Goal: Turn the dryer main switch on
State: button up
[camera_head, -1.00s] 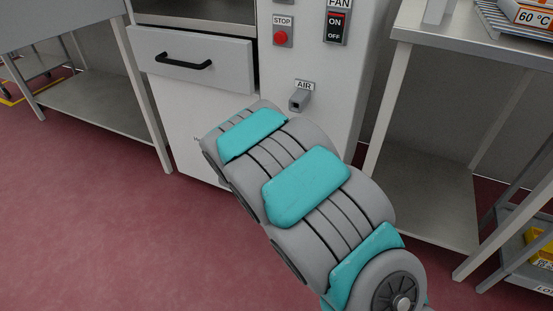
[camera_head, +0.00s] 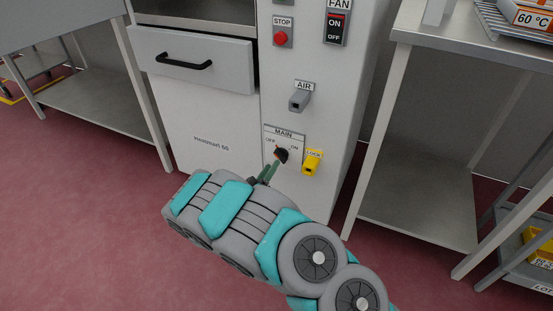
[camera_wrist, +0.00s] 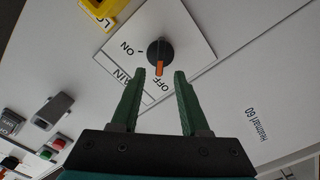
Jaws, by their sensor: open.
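The dryer main switch (camera_head: 282,155) is a dark round knob on a white plate marked MAIN, low on the dryer front. In the wrist view the knob (camera_wrist: 160,49) has an orange pointer directed toward the OFF mark; the ON mark is off to one side. My gripper (camera_wrist: 158,80) is open, its two green fingers spread with the pointer side of the knob ahead of the gap. The fingers look short of the knob, with nothing between them. In the head view my gripper (camera_head: 267,173) is just below the knob, partly hidden by my arm.
A yellow LOCK part (camera_head: 313,162) sticks out right beside the switch plate. The grey AIR lever (camera_head: 300,99) is above it, with the red STOP button (camera_head: 281,39) and FAN switch (camera_head: 336,27) higher up. A metal table (camera_head: 420,35) stands to the right.

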aim_at(278, 157)
jog(key=shift+x, duration=2.65)
grip_shut()
